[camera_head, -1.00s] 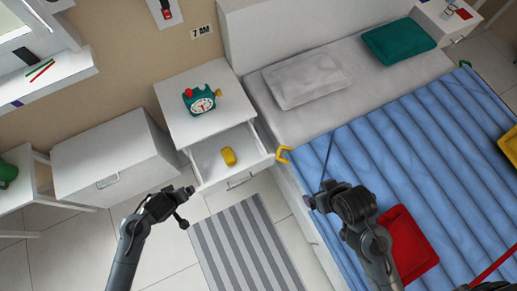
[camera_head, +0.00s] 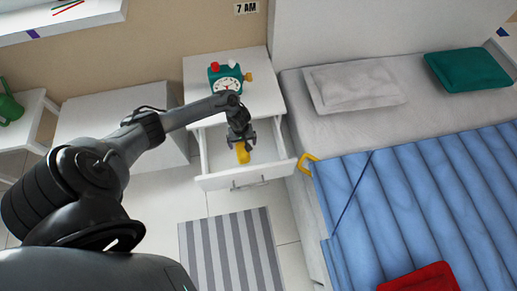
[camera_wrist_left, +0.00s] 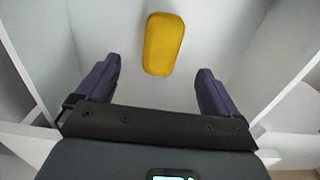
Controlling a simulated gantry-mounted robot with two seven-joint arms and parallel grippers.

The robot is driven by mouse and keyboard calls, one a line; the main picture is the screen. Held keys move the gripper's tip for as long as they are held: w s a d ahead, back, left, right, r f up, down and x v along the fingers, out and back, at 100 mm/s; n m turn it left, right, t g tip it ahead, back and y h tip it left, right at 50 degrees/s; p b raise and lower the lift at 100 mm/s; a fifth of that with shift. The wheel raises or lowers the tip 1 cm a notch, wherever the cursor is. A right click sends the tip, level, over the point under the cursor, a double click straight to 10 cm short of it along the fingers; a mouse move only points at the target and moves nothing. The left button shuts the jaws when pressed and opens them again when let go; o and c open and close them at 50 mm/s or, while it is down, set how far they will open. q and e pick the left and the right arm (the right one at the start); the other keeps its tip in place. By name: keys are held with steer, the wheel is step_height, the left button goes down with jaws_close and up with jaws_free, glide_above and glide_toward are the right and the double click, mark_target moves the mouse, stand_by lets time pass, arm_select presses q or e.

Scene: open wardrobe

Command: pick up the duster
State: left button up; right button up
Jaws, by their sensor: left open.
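The duster appears to be the small yellow rounded block (camera_head: 243,154) lying in the open white drawer (camera_head: 215,165). In the left wrist view the block (camera_wrist_left: 164,43) lies between and just beyond the two dark fingers, with room on both sides. My left gripper (camera_head: 241,144) is open and empty, pointing down over the drawer. It partly covers the block in the head view. I cannot tell how far above the block it is. My right gripper is not in view.
The drawer walls stand close around my left gripper. A green clock (camera_head: 226,78) stands on the nightstand (camera_head: 263,95) behind it. A bed with a blue cover (camera_head: 430,195) is to the right, with a yellow hook-shaped item (camera_head: 306,163) at its edge. A striped rug (camera_head: 232,250) lies in front.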

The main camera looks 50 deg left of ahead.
mark_target(243, 150)
arm_select(q)
steer(key=shift+w+f, duration=0.1)
steer(key=shift+f, duration=0.4)
step_height(243, 150, down, 5)
steer(key=b, duration=0.3)
steer(key=shift+r, duration=0.15)
steer(key=f+b, duration=0.2)
steer(key=a+f+b, duration=0.1)
steer(key=f+b, duration=0.1)
steer(key=shift+f, duration=0.15)
steer(key=shift+f+b, duration=0.4)
steer(key=shift+f, duration=0.05)
steer(key=shift+c, duration=0.2)
steer(key=c, duration=1)
steer(key=shift+r, duration=0.1)
